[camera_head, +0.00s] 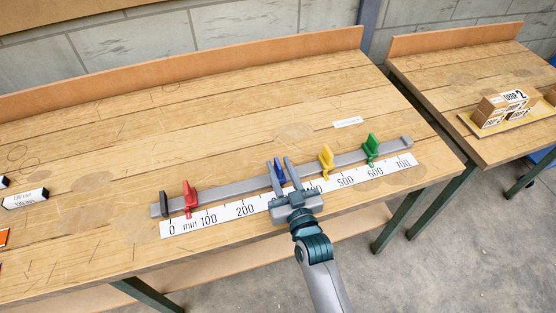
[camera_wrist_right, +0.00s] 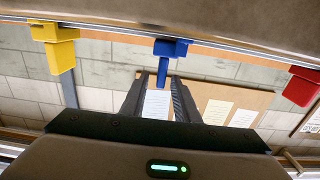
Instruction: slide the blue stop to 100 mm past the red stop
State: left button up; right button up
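The blue stop (camera_head: 280,172) stands on a grey rail (camera_head: 232,190), around the middle of its length. The red stop (camera_head: 190,198) is on the same rail near the left end, between the 0 and 100 marks of the scale (camera_head: 226,215). My right gripper (camera_head: 283,166) is at the blue stop with its fingers apart. In the right wrist view the handle of the blue stop (camera_wrist_right: 164,62) lies between the open fingertips (camera_wrist_right: 158,80), with a gap on each side. The gripper hides the scale around 300. My left gripper is not in view.
Farther right on the rail are a yellow stop (camera_head: 326,159) and a green stop (camera_head: 371,149). A dark end piece (camera_head: 164,203) is left of the red stop. The rail between red and blue is clear. A white label (camera_head: 348,122) lies behind the rail, and a marked block (camera_head: 26,198) at left.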

jog(key=shift+x, duration=0.8)
jog(key=shift+w, duration=0.2)
grip_shut()
